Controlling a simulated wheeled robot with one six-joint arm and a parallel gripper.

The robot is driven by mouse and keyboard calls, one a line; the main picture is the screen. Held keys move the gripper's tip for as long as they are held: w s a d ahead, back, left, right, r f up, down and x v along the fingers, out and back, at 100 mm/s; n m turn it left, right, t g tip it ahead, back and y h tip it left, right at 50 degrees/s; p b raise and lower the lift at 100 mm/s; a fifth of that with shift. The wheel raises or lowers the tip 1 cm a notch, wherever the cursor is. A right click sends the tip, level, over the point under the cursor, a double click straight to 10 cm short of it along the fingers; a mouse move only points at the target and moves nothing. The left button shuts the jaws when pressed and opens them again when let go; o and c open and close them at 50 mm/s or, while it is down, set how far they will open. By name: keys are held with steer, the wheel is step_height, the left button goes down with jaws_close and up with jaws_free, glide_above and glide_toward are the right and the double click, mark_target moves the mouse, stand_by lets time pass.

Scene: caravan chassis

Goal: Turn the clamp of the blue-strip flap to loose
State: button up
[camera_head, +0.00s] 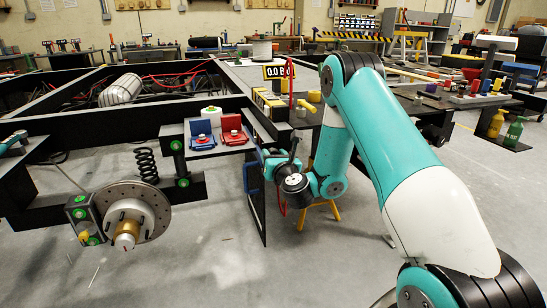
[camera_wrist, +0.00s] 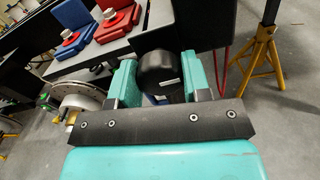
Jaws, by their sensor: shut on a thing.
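My gripper (camera_head: 267,163) is beside the top of this flap, partly hidden by my own wrist in the head view. In the wrist view, my gripper (camera_wrist: 162,80) has its two teal fingers on either side of a round black knob (camera_wrist: 158,70), which seems to be the clamp. The gripper is shut on it. A short white mark shows on the knob's face. The clamp is hidden in the head view.
A blue unit (camera_head: 202,134) and a red unit (camera_head: 232,130) stand on a grey shelf left of my gripper. A brake disc (camera_head: 138,212) and a coil spring (camera_head: 146,163) are further left. A yellow stand (camera_wrist: 262,60) is at the right. Open floor lies below.

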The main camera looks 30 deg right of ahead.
steer(key=n, duration=0.4)
steer(key=shift+n, duration=0.3)
steer(key=n, duration=0.4)
steer(key=shift+p, duration=0.35)
steer(key=n, duration=0.5)
steer(key=shift+p, duration=0.35)
steer(key=n+p, duration=0.1)
steer(key=n, duration=0.3)
steer(key=shift+n, duration=0.3)
steer(key=n+p, duration=0.2)
steer(key=n, duration=0.2)
steer(key=n+p, duration=0.2)
steer(key=n, duration=0.3)
steer(key=shift+s+p, duration=0.1)
steer(key=shift+p, duration=0.2)
steer(key=n+p, duration=0.2)
steer(key=n, duration=0.2)
steer(key=shift+n+p, duration=0.3)
steer(key=shift+p, duration=0.1)
steer(key=shift+n+p, duration=0.9)
steer(key=shift+n, duration=0.9)
steer(key=shift+f, duration=0.1)
